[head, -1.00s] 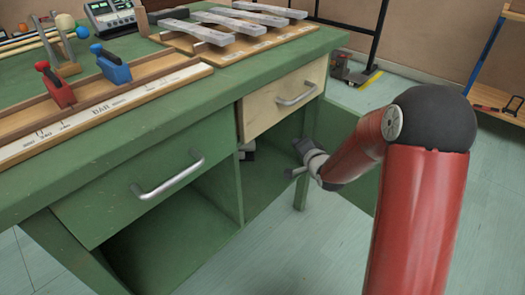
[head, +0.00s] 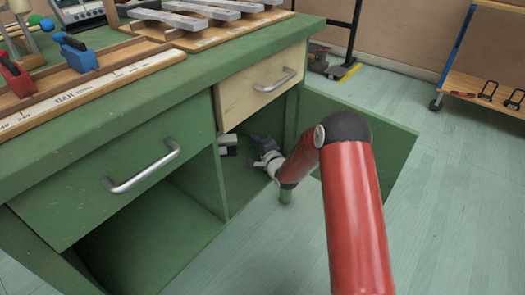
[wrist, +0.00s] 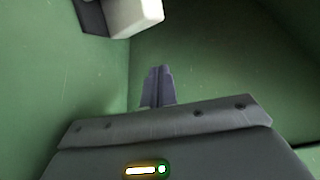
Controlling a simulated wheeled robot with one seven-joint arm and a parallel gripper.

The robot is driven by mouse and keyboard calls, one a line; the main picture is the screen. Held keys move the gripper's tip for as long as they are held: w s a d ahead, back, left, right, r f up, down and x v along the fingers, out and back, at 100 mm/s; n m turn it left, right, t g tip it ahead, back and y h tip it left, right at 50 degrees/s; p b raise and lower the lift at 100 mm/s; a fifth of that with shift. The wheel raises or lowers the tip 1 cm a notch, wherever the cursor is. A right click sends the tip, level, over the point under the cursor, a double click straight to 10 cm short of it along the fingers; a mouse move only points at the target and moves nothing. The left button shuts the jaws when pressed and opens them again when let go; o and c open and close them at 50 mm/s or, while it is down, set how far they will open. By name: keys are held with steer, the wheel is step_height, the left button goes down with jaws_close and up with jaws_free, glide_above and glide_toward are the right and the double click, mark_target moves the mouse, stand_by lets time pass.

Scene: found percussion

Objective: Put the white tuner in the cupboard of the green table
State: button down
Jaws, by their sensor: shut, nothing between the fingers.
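The green table (head: 120,105) has an open cupboard (head: 240,185) at its right end, under a pale wooden drawer (head: 262,90). Its green door (head: 365,135) stands swung out to the right. My gripper (head: 254,140) is inside the cupboard, shut and empty; its fingers show together in the wrist view (wrist: 158,85). A white and dark object (head: 229,145) is in the cupboard, left of my gripper. In the wrist view a white block (wrist: 136,15) with a dark part shows ahead at the top, apart from the fingers. I cannot tell whether it is the white tuner.
A grey device (head: 82,10) with a screen, metal bars on a wooden board (head: 205,35), and red (head: 16,77) and blue (head: 78,54) blocks are on the tabletop. A green drawer with a metal handle (head: 143,168) is left of the cupboard.

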mark_target(230, 142)
steer(key=shift+s+a, duration=0.15)
steer(key=shift+a, duration=0.9)
steer(key=shift+s+a, duration=0.1)
steer(key=shift+a, duration=0.9)
steer(key=shift+a, duration=0.1)
steer(key=a, duration=0.2)
steer(key=s+a, duration=0.1)
steer(key=a, duration=0.1)
steer(key=shift+a, duration=0.15)
